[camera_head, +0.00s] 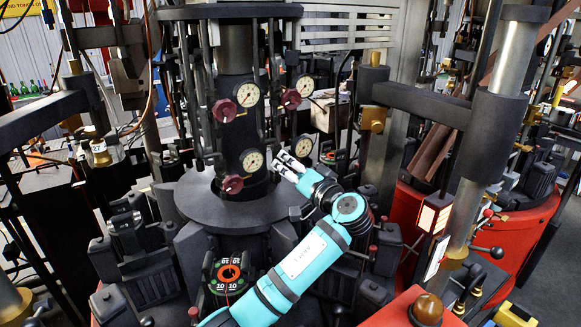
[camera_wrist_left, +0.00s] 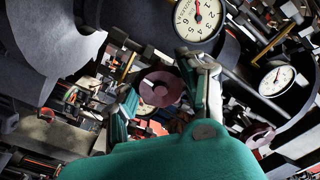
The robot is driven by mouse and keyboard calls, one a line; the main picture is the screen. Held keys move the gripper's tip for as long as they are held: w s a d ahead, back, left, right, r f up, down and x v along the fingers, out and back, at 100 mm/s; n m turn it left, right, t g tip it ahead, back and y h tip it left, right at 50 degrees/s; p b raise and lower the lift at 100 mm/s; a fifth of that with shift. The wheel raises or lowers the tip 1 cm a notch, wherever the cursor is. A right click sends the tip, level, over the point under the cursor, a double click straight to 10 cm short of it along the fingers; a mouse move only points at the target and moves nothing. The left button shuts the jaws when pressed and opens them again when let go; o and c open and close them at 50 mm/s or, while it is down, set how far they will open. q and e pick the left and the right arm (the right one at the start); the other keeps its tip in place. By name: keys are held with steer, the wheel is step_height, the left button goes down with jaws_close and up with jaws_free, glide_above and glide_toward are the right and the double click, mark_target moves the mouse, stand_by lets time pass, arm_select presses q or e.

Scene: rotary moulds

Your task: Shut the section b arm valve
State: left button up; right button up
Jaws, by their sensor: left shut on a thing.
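Several round dark-red valve knobs sit beside dial gauges on the dark central column: an upper left knob (camera_head: 224,111), an upper right knob (camera_head: 291,99) and a lower left knob (camera_head: 232,184). My left gripper (camera_head: 284,160) is at the lower right of this group, next to the lower gauges. In the left wrist view a dull red knob (camera_wrist_left: 161,88) lies between the two fingers of the left gripper (camera_wrist_left: 166,92), which is shut on it. In the head view the gripper hides this knob. I cannot read any label naming section b. My right gripper is not in view.
Gauges (camera_head: 248,95) (camera_wrist_left: 197,18) sit close around the gripper. Thin upright rods and pipes flank the column. A round dark plate (camera_head: 215,205) spreads below. A thick post (camera_head: 490,130) and red housings stand to the right. Free room is tight.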

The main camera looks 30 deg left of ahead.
arm_select(q)
steer(key=m+p, duration=0.1)
steer(key=m, duration=0.2)
steer(key=shift+m+p, duration=0.3)
steer(key=shift+m, duration=0.1)
steer(key=m+p, duration=0.2)
steer(key=m, duration=0.1)
steer(key=shift+r+m, duration=0.15)
steer(key=shift+m, duration=0.15)
steer(key=m+p, duration=0.3)
steer(key=m, duration=0.1)
steer(key=shift+m+p, duration=0.3)
steer(key=shift+p, duration=0.1)
steer(key=m+p, duration=0.1)
steer(key=m, duration=0.1)
steer(key=shift+m, duration=0.3)
steer(key=m, duration=0.4)
steer(key=shift+m, duration=0.3)
steer(key=m, duration=1)
steer(key=shift+m, duration=0.4)
steer(key=m, duration=0.4)
steer(key=shift+m, duration=0.4)
